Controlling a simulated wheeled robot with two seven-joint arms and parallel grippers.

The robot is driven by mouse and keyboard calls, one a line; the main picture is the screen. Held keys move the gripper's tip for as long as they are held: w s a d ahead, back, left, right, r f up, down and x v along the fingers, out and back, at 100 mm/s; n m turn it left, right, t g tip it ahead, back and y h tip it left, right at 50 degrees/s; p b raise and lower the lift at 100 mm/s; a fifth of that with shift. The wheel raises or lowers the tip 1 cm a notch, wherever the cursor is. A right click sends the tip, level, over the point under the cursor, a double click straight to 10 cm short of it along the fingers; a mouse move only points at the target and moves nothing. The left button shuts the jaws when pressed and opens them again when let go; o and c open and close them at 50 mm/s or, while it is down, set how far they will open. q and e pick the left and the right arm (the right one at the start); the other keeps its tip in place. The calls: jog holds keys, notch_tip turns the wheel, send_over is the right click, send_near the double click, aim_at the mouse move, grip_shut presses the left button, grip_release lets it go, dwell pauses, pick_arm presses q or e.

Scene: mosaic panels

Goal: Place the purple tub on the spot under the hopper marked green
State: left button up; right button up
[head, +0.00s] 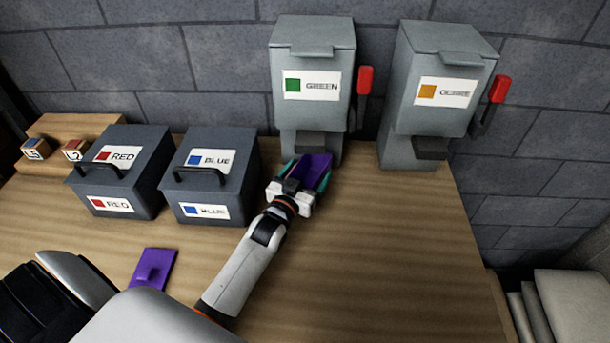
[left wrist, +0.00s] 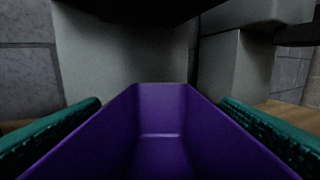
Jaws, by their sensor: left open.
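The purple tub (head: 317,171) stands at the foot of the grey hopper marked GREEN (head: 312,62), below its spout. It also shows in the left wrist view (left wrist: 160,125), upright, its inside empty. My left gripper (head: 302,184) is open around the tub, with one teal finger on each side of it. Whether the pads touch the walls is hard to tell. The marked spot under the hopper is hidden by the tub and gripper. My right gripper is out of view.
A hopper marked OCHRE (head: 437,65) stands to the right. Both hoppers have red-ended levers. A RED box (head: 148,180) and a BLUE box (head: 237,185) stand left of my gripper. A purple lid (head: 160,261) lies at front left. The table's right side is clear.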

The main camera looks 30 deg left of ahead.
pick_arm(q)
jog(key=s, duration=0.3)
jog(key=s+b, duration=0.1)
jog(key=s, duration=0.6)
jog(key=shift+s+d+b, duration=0.3)
jog(key=shift+s+b, duration=0.05)
jog(key=shift+s, duration=0.05)
jog(key=shift+s+r, duration=0.15)
jog(key=shift+s, duration=0.45)
